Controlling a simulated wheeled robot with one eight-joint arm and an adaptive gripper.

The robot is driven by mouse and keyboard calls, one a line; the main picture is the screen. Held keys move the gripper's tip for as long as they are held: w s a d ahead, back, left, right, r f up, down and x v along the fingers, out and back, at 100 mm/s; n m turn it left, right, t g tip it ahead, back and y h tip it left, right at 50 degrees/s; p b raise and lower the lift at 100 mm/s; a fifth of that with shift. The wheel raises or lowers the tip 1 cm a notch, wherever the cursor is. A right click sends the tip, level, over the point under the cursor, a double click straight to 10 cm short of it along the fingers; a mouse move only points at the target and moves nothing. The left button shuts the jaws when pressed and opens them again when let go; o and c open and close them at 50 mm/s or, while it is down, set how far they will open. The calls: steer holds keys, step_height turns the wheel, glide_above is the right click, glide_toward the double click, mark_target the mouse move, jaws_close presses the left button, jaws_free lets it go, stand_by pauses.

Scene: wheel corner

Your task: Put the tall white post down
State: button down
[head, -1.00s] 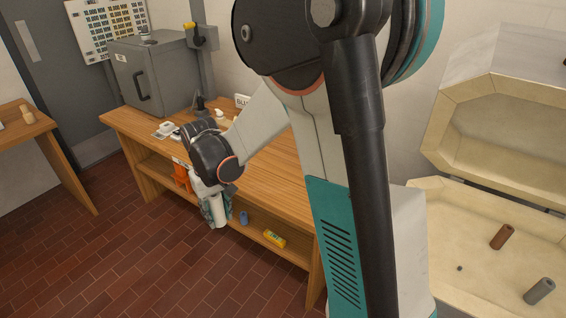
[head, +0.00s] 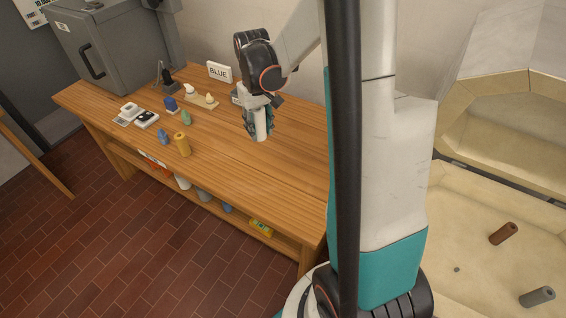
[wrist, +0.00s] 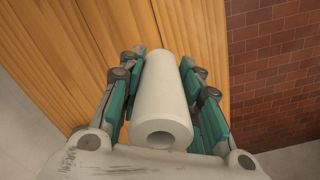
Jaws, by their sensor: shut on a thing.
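The tall white post (head: 262,122) is in my gripper (head: 258,133), over the right part of the wooden bench top (head: 220,170). In the wrist view the post (wrist: 160,92) is a plain white cylinder with a hole in its near end. My gripper's teal-padded fingers (wrist: 160,62) are shut on it from both sides. In the head view the post looks about upright. I cannot tell whether its lower end touches the bench or hangs just above it.
A yellow post (head: 182,145), a blue piece (head: 163,136) and a green piece (head: 186,118) stand left on the bench. A BLUE sign (head: 219,71) stands at the back. A grey cabinet (head: 100,50) fills the far left. The bench front and right are clear.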

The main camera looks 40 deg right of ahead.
steer(key=s+d+r+m+p, duration=0.1)
steer(key=s+d+r, duration=0.15)
steer(key=d, duration=0.45)
steer(key=f+b, duration=0.2)
steer(key=f, duration=0.4)
steer(key=f+b, duration=0.2)
steer(key=f, duration=0.5)
steer(key=f+b, duration=0.2)
steer(key=f, duration=0.5)
steer(key=shift+s+a, duration=0.25)
steer(key=shift+f+b, duration=0.2)
steer(key=shift+b, duration=0.2)
steer(key=c, duration=1.2)
jaws_free()
steer(key=shift+r, duration=0.1)
steer(key=shift+o, duration=0.2)
steer(key=shift+r, duration=0.1)
step_height(320, 180, up, 12)
steer(key=p, duration=0.5)
